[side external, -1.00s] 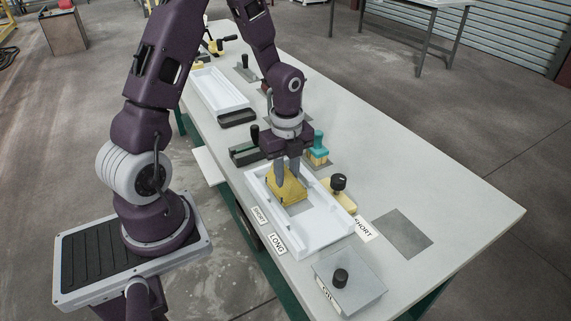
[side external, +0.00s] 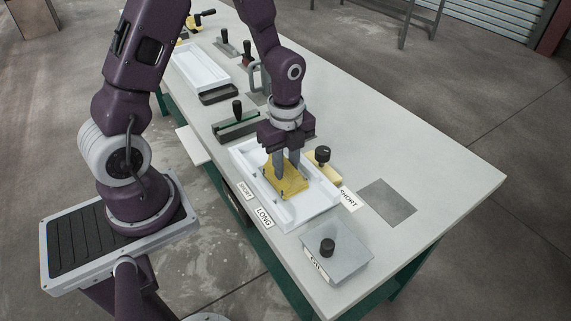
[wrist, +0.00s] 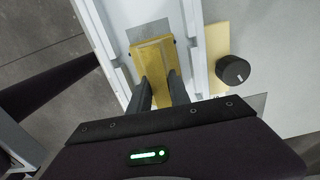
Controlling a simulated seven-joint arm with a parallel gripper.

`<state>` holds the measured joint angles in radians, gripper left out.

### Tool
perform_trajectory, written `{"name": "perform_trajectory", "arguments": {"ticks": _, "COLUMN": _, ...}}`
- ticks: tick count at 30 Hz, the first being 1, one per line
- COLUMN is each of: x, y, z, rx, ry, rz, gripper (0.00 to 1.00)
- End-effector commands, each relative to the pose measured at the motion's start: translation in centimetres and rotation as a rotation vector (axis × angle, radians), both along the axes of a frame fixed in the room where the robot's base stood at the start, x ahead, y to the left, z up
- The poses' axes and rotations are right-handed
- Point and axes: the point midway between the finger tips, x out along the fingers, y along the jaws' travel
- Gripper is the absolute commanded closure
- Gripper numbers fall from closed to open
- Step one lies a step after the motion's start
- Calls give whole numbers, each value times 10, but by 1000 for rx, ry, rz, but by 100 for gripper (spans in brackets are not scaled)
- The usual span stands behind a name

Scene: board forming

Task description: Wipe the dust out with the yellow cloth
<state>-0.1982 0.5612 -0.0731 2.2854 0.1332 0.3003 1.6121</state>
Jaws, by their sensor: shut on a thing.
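In the wrist view the cloth (wrist: 154,50) lies between and beyond the fingertips (wrist: 160,82). A grey patch (wrist: 151,28) shows on the tray floor past the cloth's far edge; I cannot tell whether it is dust. The floor under the cloth is hidden.
A black knob on a yellow plate (side external: 323,155) stands close to the tray's right side. A grey plate with a black knob (side external: 328,246) sits near the front. A dark open holder (side external: 236,127) and a second white tray (side external: 200,69) lie farther back.

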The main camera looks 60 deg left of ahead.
Motion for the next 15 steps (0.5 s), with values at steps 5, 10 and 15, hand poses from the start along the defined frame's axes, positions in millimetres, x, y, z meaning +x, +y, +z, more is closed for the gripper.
{"name": "perform_trajectory", "arguments": {"ticks": 5, "x": 0, "y": 17, "z": -2, "rx": -1, "ry": 0, "rz": 2, "gripper": 100}}
{"name": "perform_trajectory", "arguments": {"ticks": 10, "x": 1, "y": 33, "z": 0, "rx": 0, "ry": -2, "rz": 2, "gripper": 100}}
{"name": "perform_trajectory", "arguments": {"ticks": 15, "x": 0, "y": 48, "z": -2, "rx": 0, "ry": -1, "rz": 1, "gripper": 100}}
